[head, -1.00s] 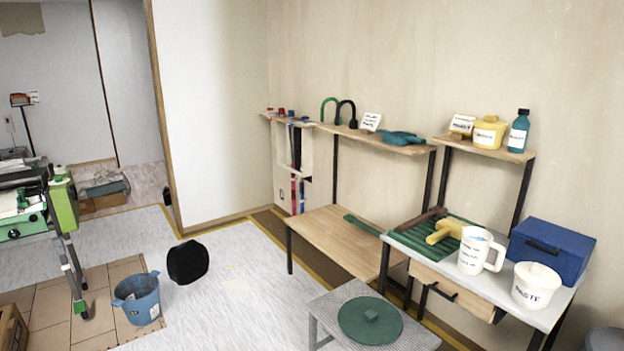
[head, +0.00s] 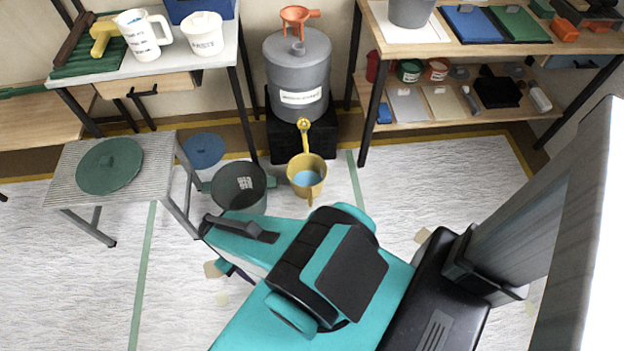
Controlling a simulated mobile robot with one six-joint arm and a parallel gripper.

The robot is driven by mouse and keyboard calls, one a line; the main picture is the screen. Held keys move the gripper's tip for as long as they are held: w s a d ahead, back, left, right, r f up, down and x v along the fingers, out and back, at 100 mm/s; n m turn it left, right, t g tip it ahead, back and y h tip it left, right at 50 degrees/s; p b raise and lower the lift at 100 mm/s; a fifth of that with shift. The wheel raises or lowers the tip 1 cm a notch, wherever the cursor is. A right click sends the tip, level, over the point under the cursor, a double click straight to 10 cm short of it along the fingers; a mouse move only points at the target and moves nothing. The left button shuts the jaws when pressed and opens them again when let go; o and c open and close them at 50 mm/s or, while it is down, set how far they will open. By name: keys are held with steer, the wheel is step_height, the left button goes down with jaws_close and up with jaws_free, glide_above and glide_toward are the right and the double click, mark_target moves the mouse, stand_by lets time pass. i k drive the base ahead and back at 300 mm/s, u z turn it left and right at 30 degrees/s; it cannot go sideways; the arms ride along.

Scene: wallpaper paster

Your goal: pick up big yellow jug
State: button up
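A big yellow jug (head: 306,177) stands on the floor at the upper middle of the head view, with its open mouth facing up and light blue liquid inside. It is in front of a grey tank, below a yellow fitting (head: 304,128) at the tank's base. A thin yellow piece runs from that fitting toward the jug's rim; I cannot tell which it belongs to. My teal and black arm fills the lower middle, nearer the camera than the jug. I cannot make out my gripper's fingers; the arm hides what is beneath it. Nothing of mine visibly touches the jug.
A dark green bucket (head: 240,188) stands close left of the jug. A grey tank (head: 297,75) with an orange funnel (head: 299,18) sits on a black stand (head: 285,141) behind. Table legs flank both sides. A small grey table (head: 70,185) is at left. White floor around is partly clear.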

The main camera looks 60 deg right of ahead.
mark_target(307, 174)
steer(key=u, duration=0.95)
steer(key=k, duration=0.1)
steer(key=z, duration=2.6)
steer(key=k, duration=0.6)
steer(key=u, duration=0.1)
steer(key=i, duration=0.6)
steer(key=z, duration=0.1)
